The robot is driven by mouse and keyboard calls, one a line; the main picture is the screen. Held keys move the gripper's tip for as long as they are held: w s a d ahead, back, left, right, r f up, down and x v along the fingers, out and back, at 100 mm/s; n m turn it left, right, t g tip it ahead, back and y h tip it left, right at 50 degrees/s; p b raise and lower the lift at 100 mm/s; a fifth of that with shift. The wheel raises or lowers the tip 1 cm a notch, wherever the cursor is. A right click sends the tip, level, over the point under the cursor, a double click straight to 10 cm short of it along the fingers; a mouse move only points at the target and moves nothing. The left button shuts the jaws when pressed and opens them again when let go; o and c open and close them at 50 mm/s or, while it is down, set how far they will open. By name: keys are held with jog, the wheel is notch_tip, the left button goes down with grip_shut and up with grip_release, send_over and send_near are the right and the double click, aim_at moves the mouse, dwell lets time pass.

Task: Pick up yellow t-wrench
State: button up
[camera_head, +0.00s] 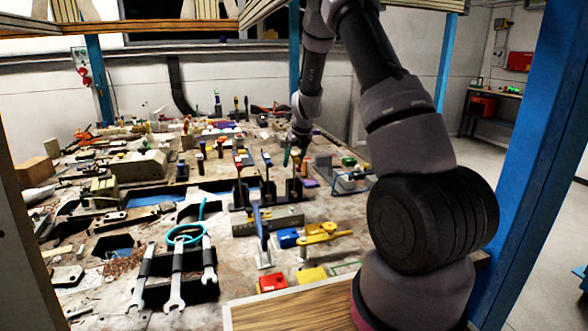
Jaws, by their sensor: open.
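My arm reaches up from the right and bends down over the bench. My gripper (298,152) is small and far off, above the back middle of the bench, close to a group of upright handled tools; it is open. I cannot tell whether anything is between its fingers. Several T-handled tools stand in a dark holder (268,192) just in front of it. None of them shows clearly as a yellow T-wrench.
The bench (215,260) is crowded. Wrenches (177,268) with a cyan ring (186,235) lie at front left. A red box (272,282) and a yellow box (311,276) sit at the front. Blue posts (530,150) frame the bench. Little bare surface shows.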

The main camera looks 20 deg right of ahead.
aim_at(294, 176)
jog(key=x, duration=0.4)
jog(key=shift+s, duration=0.1)
grip_shut()
dwell(1.3)
